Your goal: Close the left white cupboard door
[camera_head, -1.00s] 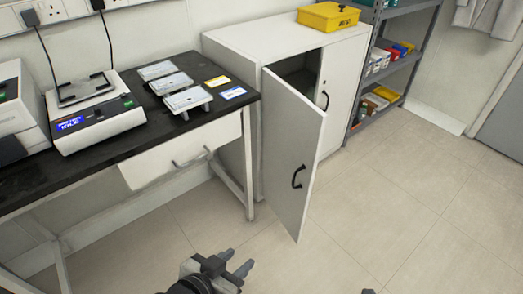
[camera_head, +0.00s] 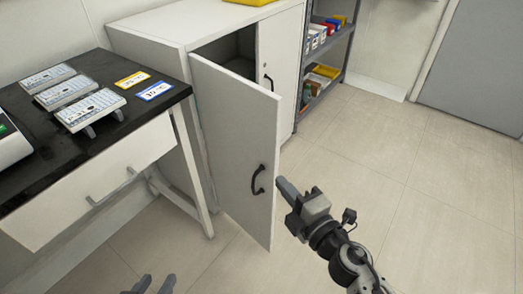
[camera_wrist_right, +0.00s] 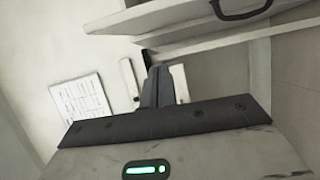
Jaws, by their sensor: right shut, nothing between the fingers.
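The left white cupboard door (camera_head: 235,140) stands open in the head view, swung out from the white cupboard (camera_head: 170,32). Its dark handle (camera_head: 257,180) faces out. A dark gap into the cupboard shows above the door; the right door (camera_head: 278,60) is closed. My right gripper (camera_head: 286,187) is shut and empty, just right of the open door's free edge; I cannot tell whether it touches. Its fingers also show in the right wrist view (camera_wrist_right: 158,88), below a white panel with a dark handle. My left gripper (camera_head: 153,284) is open at the bottom edge, only its fingertips visible.
A black-topped bench (camera_head: 110,135) with small trays, labels and a drawer (camera_head: 95,185) stands left of the cupboard. A grey shelf rack (camera_head: 325,70) with boxes stands to its right. The tiled floor (camera_head: 440,200) on the right is clear.

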